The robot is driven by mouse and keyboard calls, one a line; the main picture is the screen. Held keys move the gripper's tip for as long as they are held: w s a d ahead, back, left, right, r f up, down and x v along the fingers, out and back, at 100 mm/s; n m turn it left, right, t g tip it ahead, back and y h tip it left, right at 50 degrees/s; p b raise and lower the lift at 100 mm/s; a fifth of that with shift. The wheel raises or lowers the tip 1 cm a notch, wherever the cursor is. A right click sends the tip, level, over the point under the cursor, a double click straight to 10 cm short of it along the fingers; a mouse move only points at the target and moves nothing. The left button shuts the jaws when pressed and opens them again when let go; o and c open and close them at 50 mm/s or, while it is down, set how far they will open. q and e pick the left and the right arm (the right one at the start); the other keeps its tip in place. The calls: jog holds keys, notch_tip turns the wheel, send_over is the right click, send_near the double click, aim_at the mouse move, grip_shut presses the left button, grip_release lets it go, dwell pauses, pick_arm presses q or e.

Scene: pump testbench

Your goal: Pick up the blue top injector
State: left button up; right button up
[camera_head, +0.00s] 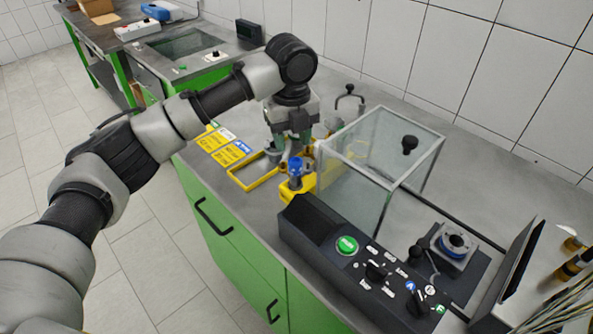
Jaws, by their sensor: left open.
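A blue-topped injector (295,168) stands upright in a yellow holder (304,188) on the grey bench, left of the glass box. My left arm comes in from the left and reaches over the bench. My left gripper (293,143) points down behind the blue injector, in the picture just above it. Its fingers are apart, and a grey piece shows close to them; I cannot tell whether they touch it. My right gripper is not in view.
A clear glass box (366,165) with a black knob stands right of the holder. A black control panel (345,262) with a green button lies in front. A yellow frame (253,172) and yellow labels (231,152) lie at left. A monitor (521,265) stands at right.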

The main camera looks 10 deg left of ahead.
aim_at(294, 162)
pick_arm(q)
jog(key=shift+f, duration=0.7)
jog(key=f, duration=0.1)
jog(key=f+p, duration=0.1)
jog(key=f, duration=0.2)
jog(key=shift+s+d+f, duration=0.15)
jog(key=shift+d+f, duration=0.1)
jog(key=shift+d, duration=0.1)
jog(key=shift+f, duration=0.35)
jog(key=shift+c, duration=0.3)
jog(key=c, duration=0.7)
grip_shut()
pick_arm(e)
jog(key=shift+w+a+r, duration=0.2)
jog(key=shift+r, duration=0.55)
